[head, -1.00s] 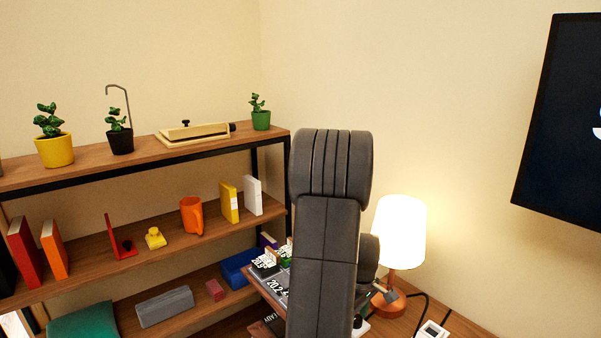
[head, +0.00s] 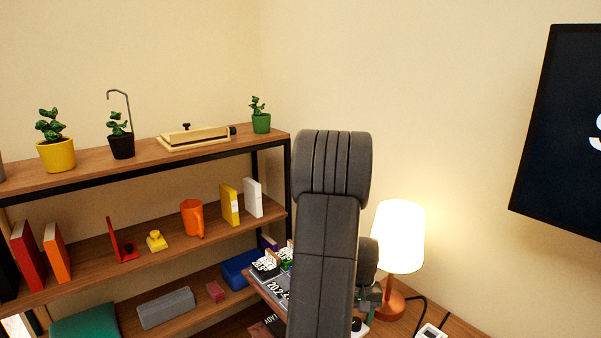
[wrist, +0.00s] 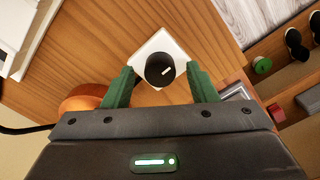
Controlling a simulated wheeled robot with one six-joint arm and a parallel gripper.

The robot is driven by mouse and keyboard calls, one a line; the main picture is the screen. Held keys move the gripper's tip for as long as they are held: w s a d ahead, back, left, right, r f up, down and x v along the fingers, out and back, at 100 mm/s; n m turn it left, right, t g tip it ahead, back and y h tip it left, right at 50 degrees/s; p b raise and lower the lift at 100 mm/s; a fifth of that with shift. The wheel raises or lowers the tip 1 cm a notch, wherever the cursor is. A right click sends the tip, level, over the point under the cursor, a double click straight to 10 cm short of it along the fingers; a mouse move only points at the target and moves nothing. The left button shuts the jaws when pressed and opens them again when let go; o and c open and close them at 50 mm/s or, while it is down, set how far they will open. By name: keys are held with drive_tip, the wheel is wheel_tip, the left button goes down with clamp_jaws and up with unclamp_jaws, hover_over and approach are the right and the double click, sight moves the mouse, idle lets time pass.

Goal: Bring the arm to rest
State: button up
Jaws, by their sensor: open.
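My arm (head: 326,235) stands upright in the middle of the head view and hides part of the desk and most of my gripper. In the wrist view my gripper (wrist: 160,70) has its two green fingers spread apart with nothing held. Beyond the fingers a white square device with a black round knob (wrist: 160,69) sits on the wooden desk. The knob appears between the fingertips; I cannot tell how far below it is.
A lit lamp (head: 398,236) stands on the desk just right of my arm. A shelf unit (head: 85,178) with plants, books and an orange mug (head: 191,217) is on the left. A dark screen (head: 570,130) hangs on the right wall.

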drive_tip(key=m+p, duration=0.1)
drive_tip(key=m, duration=0.3)
drive_tip(key=shift+r+m+p, duration=0.1)
drive_tip(key=shift+m+p, duration=0.95)
drive_tip(key=shift+m, duration=1.15)
